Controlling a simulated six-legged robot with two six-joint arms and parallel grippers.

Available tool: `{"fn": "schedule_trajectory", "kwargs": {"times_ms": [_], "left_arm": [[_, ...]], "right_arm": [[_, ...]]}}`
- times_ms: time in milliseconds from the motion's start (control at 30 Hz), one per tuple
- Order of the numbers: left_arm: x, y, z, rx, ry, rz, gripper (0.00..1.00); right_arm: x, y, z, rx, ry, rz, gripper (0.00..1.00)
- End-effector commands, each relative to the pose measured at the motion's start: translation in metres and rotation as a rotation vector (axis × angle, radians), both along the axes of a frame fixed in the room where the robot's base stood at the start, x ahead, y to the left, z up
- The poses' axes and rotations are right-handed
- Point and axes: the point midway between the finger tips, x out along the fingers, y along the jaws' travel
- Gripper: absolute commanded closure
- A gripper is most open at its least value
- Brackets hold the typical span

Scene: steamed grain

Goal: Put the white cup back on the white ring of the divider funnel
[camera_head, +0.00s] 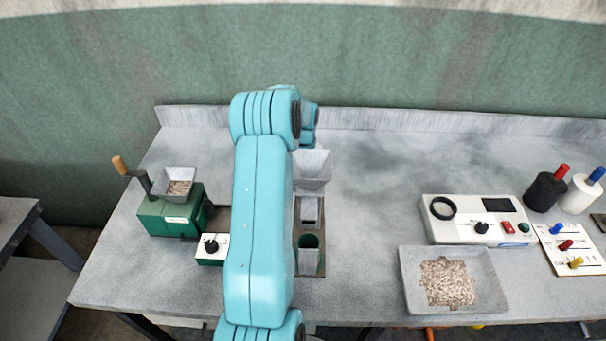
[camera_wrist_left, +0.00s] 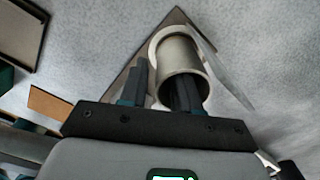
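The white cup (camera_wrist_left: 180,62) shows in the left wrist view as a pale cylinder with its open end towards the camera. The white ring (camera_wrist_left: 153,50) is a pale curved band behind and left of the cup, on the divider funnel. I cannot tell whether the cup is fully seated on it. My left gripper (camera_wrist_left: 160,92) has one finger outside the cup's left side, with a visible gap, and the other finger at the cup's mouth, seemingly inside it. The fingers are apart. In the head view my teal arm hides the cup, ring and gripper. My right gripper is out of view.
A grey hopper (camera_head: 312,168) stands just right of my arm. A green mill (camera_head: 170,215) and a small control box (camera_head: 212,248) are on the left. A grain tray (camera_head: 409,285) and white instrument (camera_head: 450,232) are on the right. The table between is clear.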

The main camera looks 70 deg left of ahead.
Motion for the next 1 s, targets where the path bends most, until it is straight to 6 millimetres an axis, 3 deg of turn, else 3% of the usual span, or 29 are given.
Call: {"fn": "schedule_trajectory", "kwargs": {"times_ms": [267,700,1000], "left_arm": [[0.000,0.001,0.008,0.002,-0.001,0.000,0.68],[0.001,0.002,0.100,0.004,-0.003,0.001,0.68],[0.000,0.001,0.124,0.000,0.000,0.000,0.68]], "right_arm": [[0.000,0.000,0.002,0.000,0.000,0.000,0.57],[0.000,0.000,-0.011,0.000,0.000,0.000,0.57],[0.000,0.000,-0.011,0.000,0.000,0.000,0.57]]}}
